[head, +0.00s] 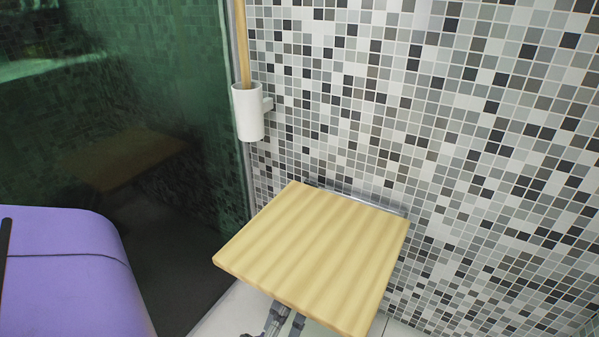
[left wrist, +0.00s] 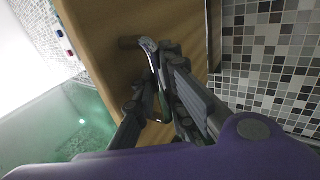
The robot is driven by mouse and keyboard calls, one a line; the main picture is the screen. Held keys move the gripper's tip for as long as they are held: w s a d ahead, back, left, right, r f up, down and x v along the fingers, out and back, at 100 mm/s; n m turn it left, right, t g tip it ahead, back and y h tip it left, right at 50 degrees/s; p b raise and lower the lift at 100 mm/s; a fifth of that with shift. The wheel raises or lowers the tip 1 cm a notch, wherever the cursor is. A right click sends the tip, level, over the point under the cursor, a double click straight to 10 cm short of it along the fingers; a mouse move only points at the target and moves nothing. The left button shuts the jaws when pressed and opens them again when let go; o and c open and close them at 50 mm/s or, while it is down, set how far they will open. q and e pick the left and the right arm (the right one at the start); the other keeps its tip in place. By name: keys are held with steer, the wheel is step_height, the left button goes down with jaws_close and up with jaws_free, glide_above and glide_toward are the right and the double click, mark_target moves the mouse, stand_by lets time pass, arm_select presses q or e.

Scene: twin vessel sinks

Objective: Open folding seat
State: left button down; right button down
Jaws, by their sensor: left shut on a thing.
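The folding seat (head: 315,255) is a square slatted panel of pale wood. In the head view it stands out from the tiled wall, roughly level, with its back edge at a metal rail (head: 360,196). In the left wrist view a broad wooden face of it (left wrist: 187,25) fills the upper middle. My left gripper (left wrist: 152,88) is against that face, its dark fingers closed around a slim grey metal part (left wrist: 150,52) there. The fingertips' exact contact is partly hidden. My right gripper is not in view.
A white cup holder (head: 248,112) with a wooden stick (head: 242,45) is on the wall, up and left of the seat. A dark green glass panel (head: 130,110) stands at the left. The mosaic wall (head: 480,130) right of the seat is bare.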

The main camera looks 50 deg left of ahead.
arm_select(q)
steer(key=shift+f, duration=0.35)
steer(key=c, duration=2.1)
jaws_free()
steer(key=shift+r, duration=0.1)
steer(key=v, duration=1.2)
steer(key=shift+s, duration=0.1)
